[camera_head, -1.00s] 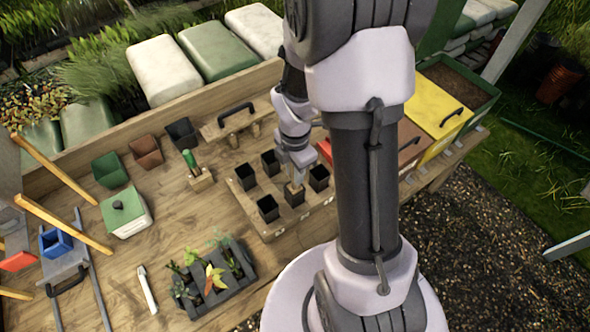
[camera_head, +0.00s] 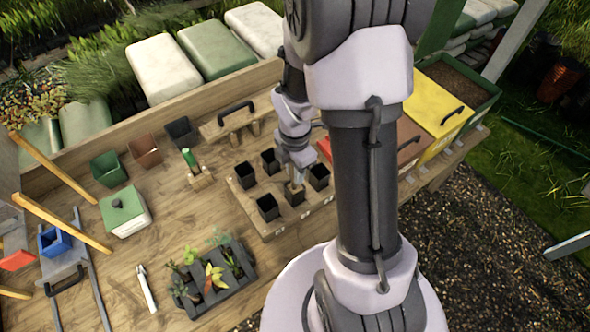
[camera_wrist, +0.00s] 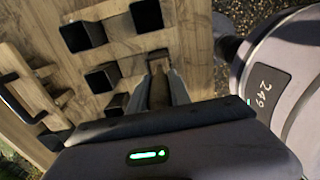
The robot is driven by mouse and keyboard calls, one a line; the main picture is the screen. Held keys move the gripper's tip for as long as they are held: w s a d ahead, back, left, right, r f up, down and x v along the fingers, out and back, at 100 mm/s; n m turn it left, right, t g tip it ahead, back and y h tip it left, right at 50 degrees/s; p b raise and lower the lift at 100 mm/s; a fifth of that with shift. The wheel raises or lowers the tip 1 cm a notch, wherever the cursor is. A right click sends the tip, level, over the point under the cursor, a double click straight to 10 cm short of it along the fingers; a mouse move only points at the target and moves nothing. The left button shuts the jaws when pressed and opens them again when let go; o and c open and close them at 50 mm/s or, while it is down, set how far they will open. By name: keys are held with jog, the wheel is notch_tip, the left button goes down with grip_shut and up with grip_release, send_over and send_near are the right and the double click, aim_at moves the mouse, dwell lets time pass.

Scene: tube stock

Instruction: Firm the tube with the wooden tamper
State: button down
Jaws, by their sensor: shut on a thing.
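My gripper (camera_head: 297,178) is shut on the wooden tamper (camera_wrist: 158,64) and points down over the wooden tube tray (camera_head: 245,208). The tamper's pale wood shows just below the fingers in the head view, at a black square tube (camera_head: 295,198) in the tray's front row. How deep its lower end sits in that tube is hidden. In the wrist view the gripper (camera_wrist: 160,88) has the tamper between its two fingers. Other black square tubes stand around it, one at the front left (camera_head: 268,208) and one to the right (camera_head: 319,177).
A wooden board with a black handle (camera_head: 236,112) lies behind the tray. A dark tray of seedlings (camera_head: 215,290) lies in front. A yellow bin (camera_head: 440,105) stands right. Bare bench lies left of the tray.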

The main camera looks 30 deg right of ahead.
jog(key=shift+f, duration=0.25)
dwell(1.2)
notch_tip(320, 180, up, 11)
jog(key=p, duration=0.9)
jog(key=shift+r, duration=0.1)
dwell(0.7)
